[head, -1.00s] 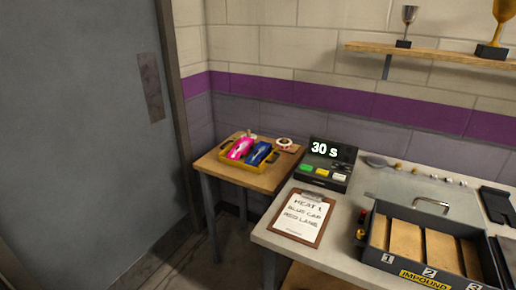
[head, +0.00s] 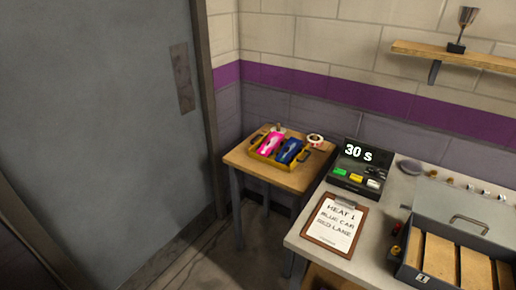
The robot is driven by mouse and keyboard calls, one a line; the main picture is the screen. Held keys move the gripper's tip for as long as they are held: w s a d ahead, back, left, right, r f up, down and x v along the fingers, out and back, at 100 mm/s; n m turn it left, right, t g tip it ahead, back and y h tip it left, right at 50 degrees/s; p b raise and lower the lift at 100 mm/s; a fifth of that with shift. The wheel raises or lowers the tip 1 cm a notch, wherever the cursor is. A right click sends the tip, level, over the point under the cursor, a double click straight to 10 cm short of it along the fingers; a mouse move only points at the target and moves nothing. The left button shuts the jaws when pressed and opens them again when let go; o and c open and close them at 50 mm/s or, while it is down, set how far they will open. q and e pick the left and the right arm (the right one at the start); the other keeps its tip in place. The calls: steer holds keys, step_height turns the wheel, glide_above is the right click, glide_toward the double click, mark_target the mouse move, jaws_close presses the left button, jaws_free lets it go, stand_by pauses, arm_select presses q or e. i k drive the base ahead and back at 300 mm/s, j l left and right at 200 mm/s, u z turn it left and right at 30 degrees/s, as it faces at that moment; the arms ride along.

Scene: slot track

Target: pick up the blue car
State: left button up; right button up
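The blue car (head: 289,151) lies in a yellow tray (head: 262,157) on a small wooden table (head: 293,180) in the corner. A pink car (head: 271,142) lies beside it on the left in the same tray. Neither of my grippers shows in the head view.
A grey workbench (head: 385,222) stands at the right, with a timer box (head: 359,168) reading 30 s, a clipboard (head: 336,223) and a grey box with wooden slots (head: 408,257). A roll of tape (head: 315,139) lies behind the tray. A grey door (head: 110,120) fills the left. Floor shows in front of the small table.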

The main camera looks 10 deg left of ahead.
mark_target(289, 151)
steer(key=i+j+u, duration=0.2)
steer(key=u, duration=0.15)
steer(key=i+j+u, duration=0.15)
steer(key=u, duration=0.2)
steer(key=i+j+u, duration=0.1)
steer(key=i+u, duration=0.25)
steer(key=k, duration=0.1)
